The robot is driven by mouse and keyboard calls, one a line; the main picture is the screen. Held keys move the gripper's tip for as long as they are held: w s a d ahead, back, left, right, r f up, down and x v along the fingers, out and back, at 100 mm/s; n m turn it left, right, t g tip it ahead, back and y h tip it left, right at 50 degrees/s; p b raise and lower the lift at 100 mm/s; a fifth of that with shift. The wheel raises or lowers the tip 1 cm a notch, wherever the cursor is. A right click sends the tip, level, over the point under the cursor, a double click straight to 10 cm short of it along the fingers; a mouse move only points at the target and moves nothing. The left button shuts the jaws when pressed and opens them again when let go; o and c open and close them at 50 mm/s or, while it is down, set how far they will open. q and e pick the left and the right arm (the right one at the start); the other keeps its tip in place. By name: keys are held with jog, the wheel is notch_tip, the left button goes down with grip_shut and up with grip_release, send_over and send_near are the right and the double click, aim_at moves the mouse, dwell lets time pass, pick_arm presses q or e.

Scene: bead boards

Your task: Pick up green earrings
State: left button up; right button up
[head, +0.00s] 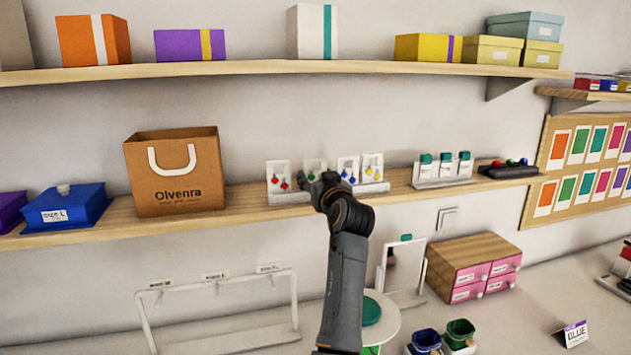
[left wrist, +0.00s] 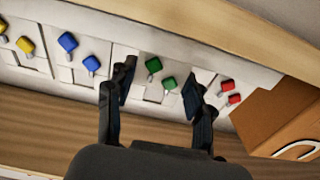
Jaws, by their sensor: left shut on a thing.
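The green earrings (left wrist: 153,65) hang on a white card between red earrings (left wrist: 228,86) and blue earrings (left wrist: 68,42). In the head view the top of the green earrings' card (head: 313,164) shows, its lower part hidden by my left gripper (head: 322,183). In the left wrist view the fingers of my left gripper (left wrist: 158,77) stand on either side of that card, shut on it. The card is at the height of its neighbours in the row. My right gripper is out of view.
Yellow earrings (head: 373,165) stand at the row's right end. The brown Olvenra bag (head: 178,190) is left of the row on the same wooden shelf (head: 240,203). An upper shelf (head: 270,68) with boxes runs above. A mirror (head: 405,262) stands below.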

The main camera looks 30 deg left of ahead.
pick_arm(q)
jog(key=shift+a+f, duration=0.1)
jog(key=shift+r+b, duration=0.65)
jog(key=shift+b, duration=0.15)
jog(key=shift+s+r+b, duration=0.25)
jog(key=shift+r+b, duration=0.65)
jog(key=shift+r, duration=0.25)
jog(key=s+d+r+b, duration=0.6)
jog(key=s+r, duration=0.3)
jog(key=s, duration=0.2)
jog(key=shift+d+r, duration=0.2)
jog(key=shift+d, duration=0.7)
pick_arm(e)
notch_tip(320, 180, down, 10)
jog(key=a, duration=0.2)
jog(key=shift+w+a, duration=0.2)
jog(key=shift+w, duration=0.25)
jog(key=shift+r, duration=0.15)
